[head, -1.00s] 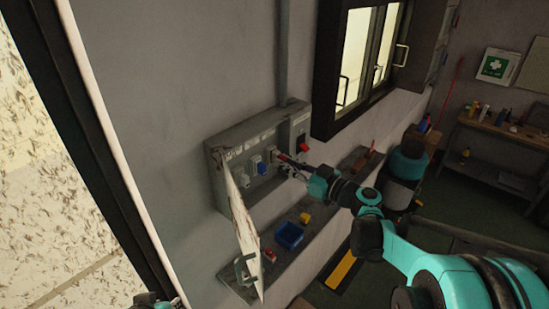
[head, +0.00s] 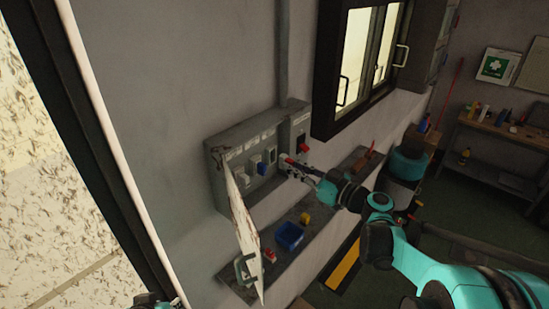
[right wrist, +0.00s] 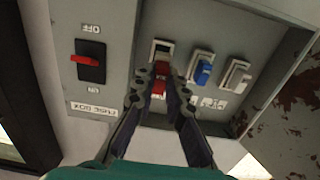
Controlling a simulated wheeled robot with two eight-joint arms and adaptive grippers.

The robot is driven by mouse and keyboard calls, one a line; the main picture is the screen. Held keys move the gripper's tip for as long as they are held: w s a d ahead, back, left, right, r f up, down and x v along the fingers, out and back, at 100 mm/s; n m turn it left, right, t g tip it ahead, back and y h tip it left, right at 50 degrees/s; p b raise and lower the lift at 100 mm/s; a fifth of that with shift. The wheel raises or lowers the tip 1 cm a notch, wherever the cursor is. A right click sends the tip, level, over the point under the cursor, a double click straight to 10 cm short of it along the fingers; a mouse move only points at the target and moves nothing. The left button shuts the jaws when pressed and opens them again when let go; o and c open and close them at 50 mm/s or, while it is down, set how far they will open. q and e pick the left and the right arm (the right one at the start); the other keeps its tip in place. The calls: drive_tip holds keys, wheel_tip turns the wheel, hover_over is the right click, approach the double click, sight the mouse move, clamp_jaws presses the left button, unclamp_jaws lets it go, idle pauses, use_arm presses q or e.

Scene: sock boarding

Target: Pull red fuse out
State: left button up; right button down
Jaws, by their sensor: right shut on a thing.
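The grey fuse box (head: 214,165) is on the wall with its door open. My right gripper (head: 292,163) is in front of it, shut on the red fuse (right wrist: 160,72). In the right wrist view my right gripper's fingers (right wrist: 160,92) close around the red fuse, in front of a socket whose upper part shows dark. The fuse appears to stand out from the socket; the fingers partly hide it. Only a small part of my left arm's end (head: 152,300) shows at the bottom edge of the head view, with its fingers unclear.
A blue fuse (right wrist: 203,72) and a white fuse (right wrist: 238,76) sit beside the red one. A red switch lever (right wrist: 84,59) is on the adjoining panel. The rusty open door (head: 243,235) hangs at left. A shelf below holds a blue bin (head: 289,235).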

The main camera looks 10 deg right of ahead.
drive_tip(key=v, duration=2)
idle(0.3)
